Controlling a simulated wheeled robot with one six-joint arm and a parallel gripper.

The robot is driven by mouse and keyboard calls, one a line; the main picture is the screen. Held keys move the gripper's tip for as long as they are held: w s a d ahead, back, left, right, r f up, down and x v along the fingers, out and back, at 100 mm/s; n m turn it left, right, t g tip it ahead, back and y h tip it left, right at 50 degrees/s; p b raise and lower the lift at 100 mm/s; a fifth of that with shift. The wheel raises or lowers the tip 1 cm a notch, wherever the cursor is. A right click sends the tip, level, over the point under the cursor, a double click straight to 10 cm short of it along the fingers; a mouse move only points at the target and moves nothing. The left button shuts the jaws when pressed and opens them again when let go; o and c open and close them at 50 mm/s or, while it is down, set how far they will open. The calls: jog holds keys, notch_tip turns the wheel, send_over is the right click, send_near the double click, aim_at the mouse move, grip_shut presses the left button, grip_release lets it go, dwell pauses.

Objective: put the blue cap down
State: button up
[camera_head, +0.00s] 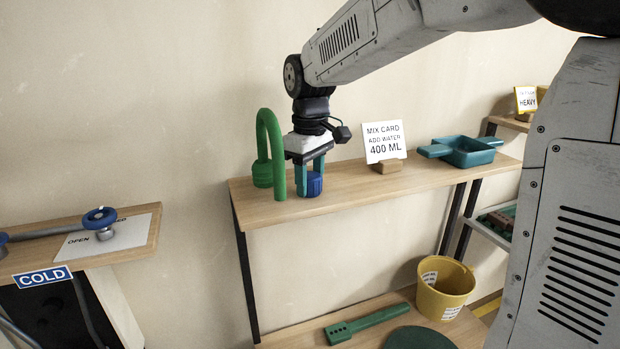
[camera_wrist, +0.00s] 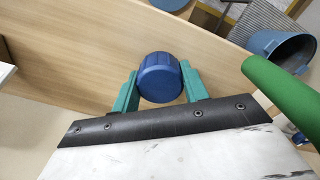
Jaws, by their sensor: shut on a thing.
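The blue cap (camera_head: 314,184) is a short ribbed cylinder at the left part of the wooden shelf, low between my gripper's fingers. My gripper (camera_head: 308,182) points down with its teal fingers shut on the cap. In the wrist view the cap (camera_wrist: 160,77) sits between the two fingertips (camera_wrist: 160,84), with the wooden shelf top behind it. The cap looks at or very close to the shelf top; I cannot tell whether it touches.
A green hooked pipe (camera_head: 270,150) stands just left of my gripper. A mix card (camera_head: 384,142) on a wooden block and a teal tray (camera_head: 466,151) are to the right on the shelf (camera_head: 350,198). A yellow bucket (camera_head: 440,295) stands below. Shelf front is clear.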

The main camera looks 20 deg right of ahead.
aim_at(310, 175)
jog(key=o, duration=1.1)
jog(key=shift+f, duration=0.1)
notch_tip(310, 175, up, 12)
jog(key=s+d+f+m, duration=0.1)
jog(key=s+f, duration=0.3)
jog(key=s, duration=0.5)
jog(key=s+d+f+m+t, duration=0.1)
jog(key=s+f+m, duration=0.2)
jog(key=s, duration=0.7)
jog(key=s+d+f+m, duration=0.2)
jog(key=s+f, duration=0.4)
jog(key=s, duration=0.4)
jog(key=shift+s+d+f+m, duration=0.1)
jog(key=shift+f+m, duration=0.2)
jog(key=shift+m, duration=0.1)
